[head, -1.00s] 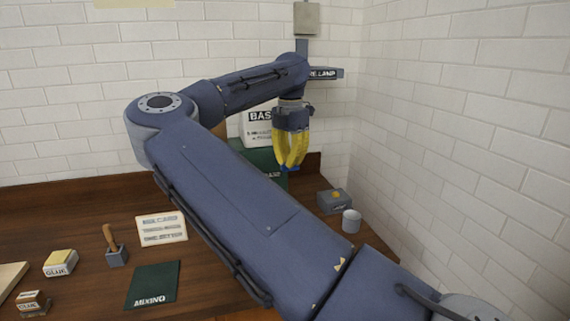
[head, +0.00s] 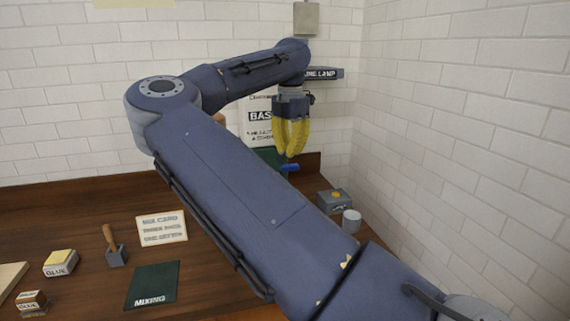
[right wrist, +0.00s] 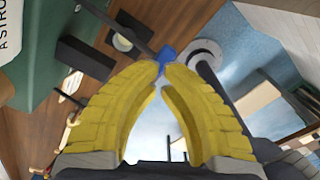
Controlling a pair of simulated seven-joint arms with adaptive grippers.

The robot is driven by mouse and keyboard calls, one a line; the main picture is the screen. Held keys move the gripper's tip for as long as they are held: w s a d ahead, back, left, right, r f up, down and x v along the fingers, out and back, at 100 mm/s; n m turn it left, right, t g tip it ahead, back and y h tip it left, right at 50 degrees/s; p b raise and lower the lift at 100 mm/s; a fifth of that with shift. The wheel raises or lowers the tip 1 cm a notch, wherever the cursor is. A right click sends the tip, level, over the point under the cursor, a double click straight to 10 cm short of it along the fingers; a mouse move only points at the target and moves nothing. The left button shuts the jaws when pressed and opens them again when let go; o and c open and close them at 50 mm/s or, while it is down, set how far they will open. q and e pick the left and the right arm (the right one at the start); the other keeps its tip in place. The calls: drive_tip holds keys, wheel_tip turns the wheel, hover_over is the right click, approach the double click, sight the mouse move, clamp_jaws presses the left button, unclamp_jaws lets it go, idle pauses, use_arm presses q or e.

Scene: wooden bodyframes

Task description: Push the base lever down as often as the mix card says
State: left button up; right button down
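My right gripper (head: 291,153) hangs fingers down in front of the base dispenser, with its yellow fingertips brought together. The blue lever end (head: 289,167) is just below the fingertips. In the right wrist view the fingertips (right wrist: 163,70) converge right at the blue lever end (right wrist: 166,55); I cannot tell whether they touch it. The dispenser has a white label starting "BAS" (head: 257,117) and a green body (head: 266,155), partly hidden by my right arm. The mix card (head: 162,227) lies on the bench; its smaller lines are hard to read. My left gripper is out of view.
A lamp sign (head: 324,74) is on the wall above. A green mixing mat (head: 152,284), a wooden-handled tool (head: 113,245) and glue boxes (head: 60,263) lie left.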

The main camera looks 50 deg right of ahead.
sight(290, 167)
idle(0.6)
drive_tip(key=shift+f, duration=4.1)
drive_tip(key=shift+r, duration=4.15)
drive_tip(key=shift+r, duration=2.5)
